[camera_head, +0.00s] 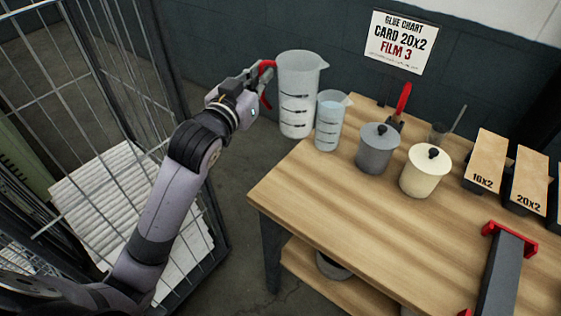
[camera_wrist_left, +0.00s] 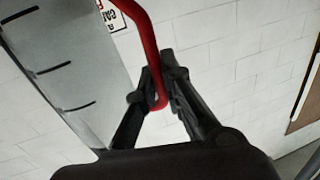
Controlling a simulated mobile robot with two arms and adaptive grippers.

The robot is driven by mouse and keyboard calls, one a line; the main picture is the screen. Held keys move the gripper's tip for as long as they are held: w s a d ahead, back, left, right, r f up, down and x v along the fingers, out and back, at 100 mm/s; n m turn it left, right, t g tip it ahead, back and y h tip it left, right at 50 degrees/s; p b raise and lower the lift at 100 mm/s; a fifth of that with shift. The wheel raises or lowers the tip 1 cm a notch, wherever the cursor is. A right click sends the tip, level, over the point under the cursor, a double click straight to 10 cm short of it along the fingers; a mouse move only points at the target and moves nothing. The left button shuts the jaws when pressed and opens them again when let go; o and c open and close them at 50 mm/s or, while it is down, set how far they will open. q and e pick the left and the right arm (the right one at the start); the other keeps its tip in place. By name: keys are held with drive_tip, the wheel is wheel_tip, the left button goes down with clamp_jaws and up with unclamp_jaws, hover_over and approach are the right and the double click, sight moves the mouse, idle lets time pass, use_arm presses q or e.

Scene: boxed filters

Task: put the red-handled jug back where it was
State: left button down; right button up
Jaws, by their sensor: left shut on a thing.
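The tall clear jug (camera_head: 297,95) has dark level marks, a red handle and pale contents near its bottom. My left gripper (camera_head: 264,84) is shut on the red handle (camera_head: 266,67), on the jug's left side. In the left wrist view the two fingers (camera_wrist_left: 164,88) close around the lower part of the red handle (camera_wrist_left: 149,40), beside the marked jug wall (camera_wrist_left: 62,75). My right gripper is not in view.
A smaller beaker (camera_head: 330,122) stands close right of the jug. Grey (camera_head: 377,150) and cream (camera_head: 424,172) lidded pots follow. Labelled boxes (camera_head: 484,160) and a red-ended grey tool (camera_head: 502,270) are at right. A wire cage (camera_head: 110,130) stands left. The table's front middle is clear.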

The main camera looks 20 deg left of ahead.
use_arm(q)
wheel_tip(320, 180, down, 18)
drive_tip(key=shift+f, duration=0.15)
idle(0.3)
drive_tip(key=shift+f, duration=0.15)
drive_tip(key=c, duration=2.1)
unclamp_jaws()
drive_tip(key=o, duration=0.4)
